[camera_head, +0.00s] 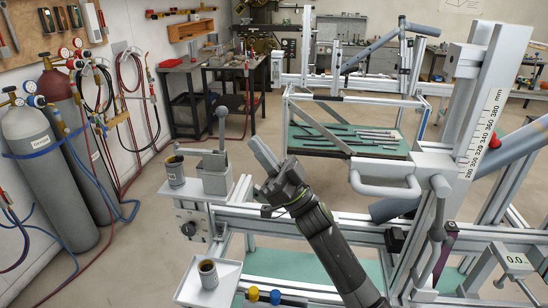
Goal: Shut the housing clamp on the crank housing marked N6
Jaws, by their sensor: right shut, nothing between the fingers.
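My right gripper (264,155) is shut and empty, raised above the jig's front rail near the middle of the view. Left of it, a grey block (216,176) on the jig carries an upright lever (222,128) with a rounded knob. The lever looks like the clamp's handle, and the gripper is apart from it. A short dark cylinder (175,172) with a pale label stands against the block's left side and may be the crank housing. A similar cylinder (208,274) stands on a pale tray below. I cannot read N6 on either. My left gripper is not in view.
The jig's front rail (345,226) runs right to a tall post with a millimetre scale (484,137). A grey handle (385,180) and a lever (438,208) stick out near it. Gas cylinders (45,165) and hoses stand at the left. Open floor lies behind the block.

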